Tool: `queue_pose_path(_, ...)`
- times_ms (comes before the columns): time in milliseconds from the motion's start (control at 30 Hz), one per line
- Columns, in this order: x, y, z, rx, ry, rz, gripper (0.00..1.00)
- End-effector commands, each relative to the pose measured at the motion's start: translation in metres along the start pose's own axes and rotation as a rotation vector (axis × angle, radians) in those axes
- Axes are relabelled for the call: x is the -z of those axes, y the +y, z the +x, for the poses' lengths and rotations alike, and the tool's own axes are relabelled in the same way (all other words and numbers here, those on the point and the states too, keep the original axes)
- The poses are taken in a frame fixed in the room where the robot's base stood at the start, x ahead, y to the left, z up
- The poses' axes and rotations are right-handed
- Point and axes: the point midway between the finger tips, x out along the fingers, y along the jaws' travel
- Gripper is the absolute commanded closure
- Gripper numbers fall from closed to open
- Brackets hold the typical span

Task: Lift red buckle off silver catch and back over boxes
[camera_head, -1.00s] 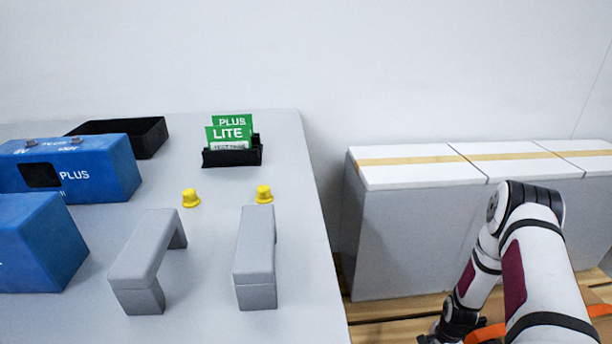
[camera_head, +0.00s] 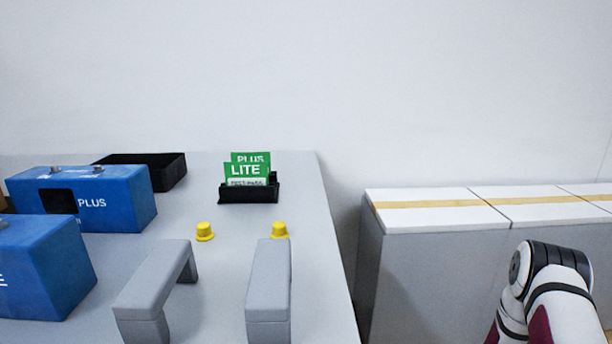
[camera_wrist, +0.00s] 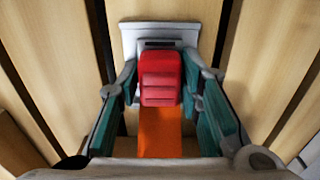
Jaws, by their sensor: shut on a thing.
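In the wrist view, a red buckle (camera_wrist: 160,76) sits between the two green-padded fingers of my gripper (camera_wrist: 162,98), which is shut on it. An orange strap (camera_wrist: 160,132) runs from the buckle toward the bottom of the picture. A silver catch (camera_wrist: 158,34) shows just beyond the buckle, against wooden slats. The buckle's far end is at the catch; I cannot tell whether it is still engaged. In the head view, white boxes (camera_head: 440,216) with a yellow tape line stand right of the table. My gripper, the buckle and the catch are out of that view.
The grey table (camera_head: 215,275) holds blue PLUS boxes (camera_head: 120,205), a black tray (camera_head: 170,172), green cards in a black holder (camera_head: 250,192), yellow knobs (camera_head: 280,230) and grey handles (camera_head: 268,290). Wooden slats (camera_wrist: 255,60) with dark gaps lie below my gripper.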

Motion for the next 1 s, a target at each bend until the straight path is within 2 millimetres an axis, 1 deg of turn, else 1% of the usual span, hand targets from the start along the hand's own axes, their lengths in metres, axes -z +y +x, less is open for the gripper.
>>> queue_pose_path(33,-0.001,0.000,0.003,0.001,-0.001,0.000,0.95)
queue_pose_path(267,-0.001,0.000,0.000,0.001,-0.001,0.000,0.95)
queue_pose_path(1000,-0.001,0.000,-0.022,0.001,0.000,0.001,0.95)
